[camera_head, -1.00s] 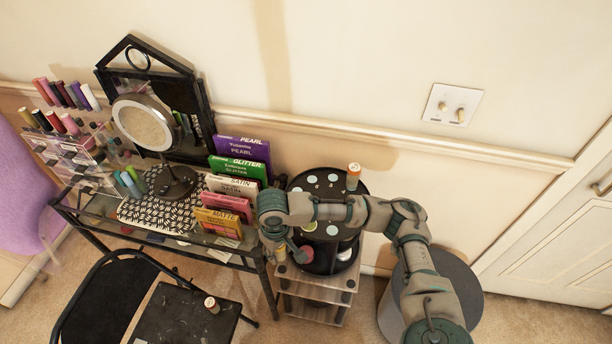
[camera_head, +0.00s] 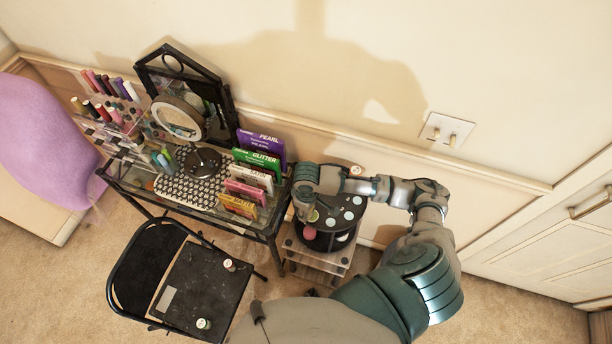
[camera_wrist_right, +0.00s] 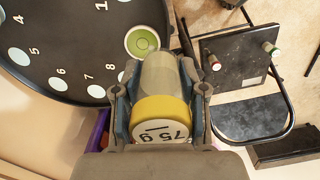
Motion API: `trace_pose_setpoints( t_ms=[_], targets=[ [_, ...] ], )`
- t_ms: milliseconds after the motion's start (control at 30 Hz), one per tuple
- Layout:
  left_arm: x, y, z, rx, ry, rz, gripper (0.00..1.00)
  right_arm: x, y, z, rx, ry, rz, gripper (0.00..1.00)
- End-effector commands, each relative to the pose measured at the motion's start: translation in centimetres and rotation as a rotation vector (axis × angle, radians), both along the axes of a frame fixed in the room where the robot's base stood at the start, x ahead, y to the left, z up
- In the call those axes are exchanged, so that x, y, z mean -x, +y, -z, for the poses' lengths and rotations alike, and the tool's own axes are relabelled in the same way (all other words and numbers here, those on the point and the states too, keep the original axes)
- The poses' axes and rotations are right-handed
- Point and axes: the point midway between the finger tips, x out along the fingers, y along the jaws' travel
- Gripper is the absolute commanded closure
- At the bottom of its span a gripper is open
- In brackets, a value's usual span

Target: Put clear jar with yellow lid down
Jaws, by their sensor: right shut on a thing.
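My right gripper (camera_wrist_right: 160,110) is shut on a clear jar with a yellow lid (camera_wrist_right: 160,108). The lid is marked "75 g" and faces the wrist camera. The jar is beside the edge of a round black stand (camera_wrist_right: 70,50) with numbered pale circles on its top. A green-ringed round lid or spot (camera_wrist_right: 142,42) lies at that edge, close to the jar's far end. In the head view the same stand (camera_head: 328,238) is below my right gripper (camera_head: 304,212), and the held jar cannot be made out. My left gripper is not in view.
The black stand is on a small shelf unit (camera_head: 318,258). To its left is a glass table with a mirror (camera_head: 177,118) and upright boxes (camera_head: 262,160). A black chair (camera_head: 205,290) holds two small jars. A jar (camera_head: 357,171) is at the stand's back edge.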

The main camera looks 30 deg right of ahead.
Motion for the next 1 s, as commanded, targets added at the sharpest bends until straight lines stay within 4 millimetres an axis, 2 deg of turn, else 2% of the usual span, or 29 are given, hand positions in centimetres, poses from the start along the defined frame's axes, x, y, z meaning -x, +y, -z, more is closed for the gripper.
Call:
trace_pose_setpoints(
  t_ms=[300,500,667,900,1000],
  targets=[
    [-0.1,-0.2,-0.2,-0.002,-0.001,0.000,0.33,-8.4,-4.5,0.9,-0.003,-0.002,0.008,0.94],
    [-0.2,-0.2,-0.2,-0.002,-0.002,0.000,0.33,-12.0,-6.5,1.3,-0.003,-0.002,0.004,0.94],
    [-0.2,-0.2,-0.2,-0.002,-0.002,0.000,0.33,-12.8,-7.0,1.6,-0.002,0.000,0.002,0.94],
    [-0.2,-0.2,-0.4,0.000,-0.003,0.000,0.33,-12.8,-6.9,4.6,-0.001,0.002,0.003,0.94],
    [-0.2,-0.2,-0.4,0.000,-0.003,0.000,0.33,-12.8,-6.9,5.0,-0.002,-0.001,0.002,0.94]
  ],
)
